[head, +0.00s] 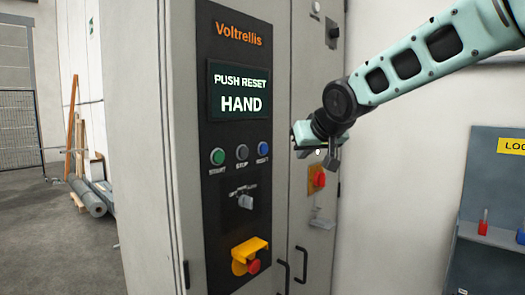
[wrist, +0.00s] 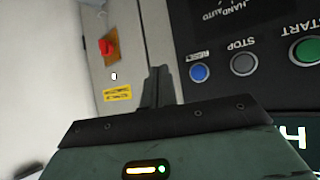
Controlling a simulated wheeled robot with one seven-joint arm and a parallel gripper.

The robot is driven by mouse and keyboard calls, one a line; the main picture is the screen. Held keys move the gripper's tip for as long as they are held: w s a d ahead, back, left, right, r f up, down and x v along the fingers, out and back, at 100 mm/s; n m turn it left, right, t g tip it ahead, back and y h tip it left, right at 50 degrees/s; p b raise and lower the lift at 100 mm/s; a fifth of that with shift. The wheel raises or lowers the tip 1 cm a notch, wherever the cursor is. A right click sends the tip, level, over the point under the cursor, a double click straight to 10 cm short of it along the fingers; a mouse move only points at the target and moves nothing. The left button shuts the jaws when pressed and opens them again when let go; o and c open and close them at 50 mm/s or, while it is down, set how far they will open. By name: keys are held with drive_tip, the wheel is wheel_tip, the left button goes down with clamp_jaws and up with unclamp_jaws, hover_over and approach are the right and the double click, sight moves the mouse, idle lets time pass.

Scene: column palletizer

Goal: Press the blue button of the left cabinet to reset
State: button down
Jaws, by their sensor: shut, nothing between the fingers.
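The left cabinet (head: 140,120) has a dark control panel with a screen (head: 238,92) reading "PUSH RESET HAND". The blue button (head: 263,149) is the rightmost in a row of three, beside a grey stop button (head: 242,152) and a green start button (head: 217,157). In the wrist view the blue button (wrist: 199,73) lies just right of my fingers, uncovered. My gripper (head: 333,158) is to the right of the blue button in the head view, near the cabinet's side face. Its fingers (wrist: 159,75) are shut and empty, apart from the button in the picture.
A selector knob (head: 245,201) and a yellow-shrouded red emergency stop (head: 252,266) are below the buttons. A red rotary switch (head: 318,179) on a yellow plate is on the side face, below my gripper. A grey board (head: 485,190) hangs at right.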

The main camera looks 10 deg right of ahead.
sight(264, 149)
drive_tip(key=shift+w+a, duration=0.1)
drive_tip(key=shift+a, duration=0.05)
drive_tip(key=w+a+p, duration=0.1)
drive_tip(key=w+a, duration=0.4)
drive_tip(key=w, duration=0.2)
idle(0.3)
drive_tip(key=shift+w+a, duration=0.1)
idle(1.9)
drive_tip(key=shift+w+a, duration=0.15)
drive_tip(key=shift+w, duration=0.05)
drive_tip(key=shift+w+a, duration=0.2)
drive_tip(key=shift+w, duration=0.1)
idle(0.8)
drive_tip(key=shift+s+d+b, duration=0.45)
drive_tip(key=shift+s+b, duration=0.1)
drive_tip(key=shift+s, duration=0.1)
idle(0.3)
